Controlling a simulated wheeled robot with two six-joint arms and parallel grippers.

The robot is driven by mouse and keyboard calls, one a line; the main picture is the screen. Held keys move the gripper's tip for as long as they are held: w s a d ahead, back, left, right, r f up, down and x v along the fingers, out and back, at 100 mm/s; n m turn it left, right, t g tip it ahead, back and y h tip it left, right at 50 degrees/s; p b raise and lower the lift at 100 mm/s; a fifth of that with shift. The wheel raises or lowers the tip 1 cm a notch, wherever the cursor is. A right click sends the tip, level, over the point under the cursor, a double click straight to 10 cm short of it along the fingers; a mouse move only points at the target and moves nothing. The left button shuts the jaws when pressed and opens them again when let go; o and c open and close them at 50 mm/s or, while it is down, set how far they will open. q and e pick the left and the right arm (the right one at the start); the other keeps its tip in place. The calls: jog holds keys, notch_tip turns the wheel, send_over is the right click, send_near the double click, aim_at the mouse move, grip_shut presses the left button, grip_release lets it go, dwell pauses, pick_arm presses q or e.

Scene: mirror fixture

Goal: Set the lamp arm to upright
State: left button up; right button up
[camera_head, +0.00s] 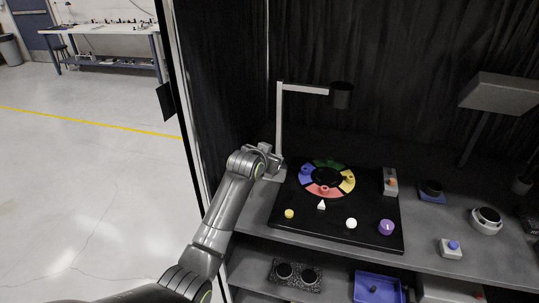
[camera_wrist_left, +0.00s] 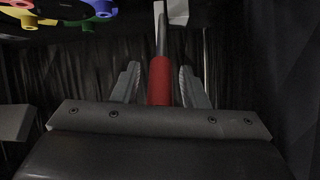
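A lamp stands at the back left of the worktop, with an upright pale post (camera_head: 279,120), a level pale arm (camera_head: 305,89) and a black shade (camera_head: 340,95). My left gripper (camera_head: 272,158) is low beside the post. In the left wrist view, its two fingers (camera_wrist_left: 160,85) stand on either side of a red grip (camera_wrist_left: 160,80) on a grey rod (camera_wrist_left: 161,35). Narrow gaps show between the fingers and the red grip, so it looks open around it. The red grip is hidden in the head view. My right gripper is out of view.
A black board (camera_head: 340,235) with a coloured ring (camera_head: 345,184) and small pieces lies right of my left gripper. A second lamp with a grey rectangular head (camera_head: 500,93) stands at the right. A dark curtain (camera_head: 410,60) hangs behind. A blue tray (camera_head: 376,274) sits on the shelf below.

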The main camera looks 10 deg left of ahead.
pick_arm(q)
jog(key=shift+r, duration=0.1)
jog(key=shift+s+r, duration=0.25)
jog(key=shift+s, duration=0.25)
jog(key=b+v, duration=0.2)
jog(key=v, duration=1.4)
jog(key=shift+s, duration=0.15)
